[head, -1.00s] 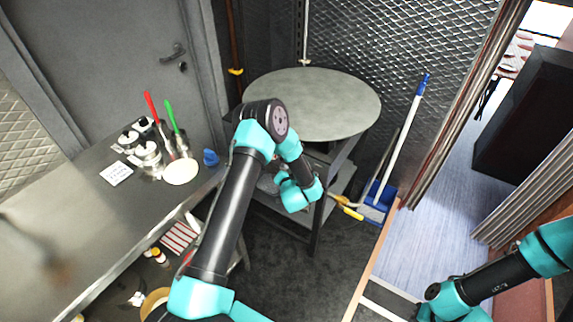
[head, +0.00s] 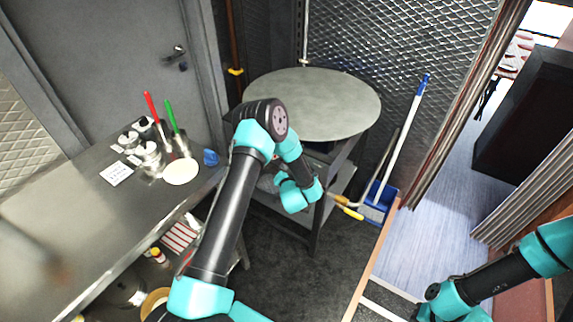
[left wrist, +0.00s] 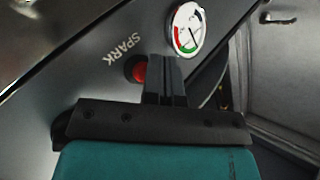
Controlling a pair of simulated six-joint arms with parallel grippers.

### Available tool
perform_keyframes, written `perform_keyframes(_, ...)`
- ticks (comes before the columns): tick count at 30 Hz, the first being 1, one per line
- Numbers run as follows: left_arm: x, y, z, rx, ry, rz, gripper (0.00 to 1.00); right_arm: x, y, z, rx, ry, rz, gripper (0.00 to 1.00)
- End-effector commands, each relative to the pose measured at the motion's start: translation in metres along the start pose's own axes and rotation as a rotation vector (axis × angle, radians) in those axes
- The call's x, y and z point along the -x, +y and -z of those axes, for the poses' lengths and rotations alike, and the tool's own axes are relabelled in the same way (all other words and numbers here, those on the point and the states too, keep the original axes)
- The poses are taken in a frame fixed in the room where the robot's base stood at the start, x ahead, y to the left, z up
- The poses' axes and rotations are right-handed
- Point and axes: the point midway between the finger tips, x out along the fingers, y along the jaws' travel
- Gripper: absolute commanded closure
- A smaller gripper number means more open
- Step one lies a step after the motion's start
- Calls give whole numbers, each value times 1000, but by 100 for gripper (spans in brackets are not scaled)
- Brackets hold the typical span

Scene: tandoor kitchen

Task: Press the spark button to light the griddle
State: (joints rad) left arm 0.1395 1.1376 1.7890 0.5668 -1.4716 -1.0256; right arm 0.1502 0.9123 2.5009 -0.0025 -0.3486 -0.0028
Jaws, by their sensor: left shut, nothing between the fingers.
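The griddle (head: 312,100) is a round grey plate on a dark stand in the head view. In the left wrist view the red spark button (left wrist: 139,72) sits on a dark panel by the word SPARK. My left gripper (left wrist: 163,62) is shut and empty, with its dark fingertips right beside the button and partly overlapping it. I cannot tell whether they touch it. A round dial gauge (left wrist: 187,28) with a needle is just above the fingertips. In the head view the button and left fingertips are hidden behind my arm. My right gripper is out of frame.
A steel counter (head: 75,220) on the left holds metal pots, red- and green-handled tools and a blue cup (head: 210,157). A blue dustpan (head: 378,196) and a long-handled broom stand right of the griddle. Dark floor lies in front.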

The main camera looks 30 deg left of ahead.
Motion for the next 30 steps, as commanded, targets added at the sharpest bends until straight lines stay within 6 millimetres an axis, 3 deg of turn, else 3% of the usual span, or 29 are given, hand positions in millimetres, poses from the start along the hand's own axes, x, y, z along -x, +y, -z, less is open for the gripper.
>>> perform_keyframes(20,9,-7,-7,0,-1,1,100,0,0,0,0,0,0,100)
perform_keyframes(30,27,-20,-20,-1,-1,1,100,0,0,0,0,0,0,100)
